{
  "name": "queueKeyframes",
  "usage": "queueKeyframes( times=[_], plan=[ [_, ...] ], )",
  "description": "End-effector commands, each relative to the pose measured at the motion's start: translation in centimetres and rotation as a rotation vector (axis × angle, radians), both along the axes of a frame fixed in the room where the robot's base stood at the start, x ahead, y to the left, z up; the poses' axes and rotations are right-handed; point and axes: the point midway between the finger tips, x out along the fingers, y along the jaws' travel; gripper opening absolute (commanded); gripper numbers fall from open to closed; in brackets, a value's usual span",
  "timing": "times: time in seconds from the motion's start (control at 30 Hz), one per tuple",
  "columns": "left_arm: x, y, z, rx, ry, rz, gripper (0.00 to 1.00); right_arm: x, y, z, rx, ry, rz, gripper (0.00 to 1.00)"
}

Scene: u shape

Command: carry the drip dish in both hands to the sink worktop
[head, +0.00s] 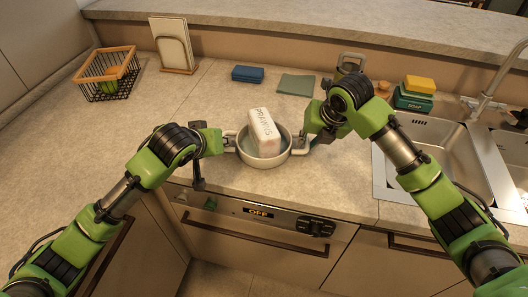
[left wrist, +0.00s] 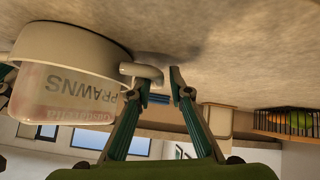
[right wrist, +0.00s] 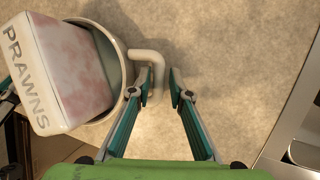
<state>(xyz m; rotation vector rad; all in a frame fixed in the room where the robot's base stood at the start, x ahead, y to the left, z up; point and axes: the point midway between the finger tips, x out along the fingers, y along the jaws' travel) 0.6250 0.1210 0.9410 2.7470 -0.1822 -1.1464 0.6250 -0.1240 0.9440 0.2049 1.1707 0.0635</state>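The drip dish (head: 279,156) is a round, pale, two-handled dish on the worktop, above the appliance front. A white and pink block marked PRAWNS (head: 263,133) stands tilted in it and also shows in the right wrist view (right wrist: 68,70). My left gripper (left wrist: 156,86) is at the dish's left handle (left wrist: 146,70), its fingers apart with the handle's end near the gap. My right gripper (right wrist: 157,88) is at the right handle (right wrist: 157,62), fingers apart, the handle's outer bar near the gap. Finger contact with either handle is not clear.
The sink (head: 440,165) and tap (head: 488,95) are at the right. Soap and sponge boxes (head: 414,97) stand behind the sink. A blue block (head: 247,74), green cloth (head: 296,85), board stand (head: 175,48) and wire basket (head: 108,78) line the back. Worktop left of the dish is clear.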

Motion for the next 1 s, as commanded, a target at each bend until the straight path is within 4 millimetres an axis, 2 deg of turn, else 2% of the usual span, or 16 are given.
queueKeyframes(
  times=[0.47, 1.0],
  plan=[
    [-0.6, 0.0, 0.7, -0.003, 0.0, -0.003, 0.27, 0.0, 0.1, 0.2, 0.002, -0.001, 0.003, 0.27],
    [-7.5, 1.8, 7.6, -0.002, -0.002, -0.001, 0.27, 0.0, 0.1, 0.1, 0.002, -0.001, 0.003, 0.27]
  ],
)
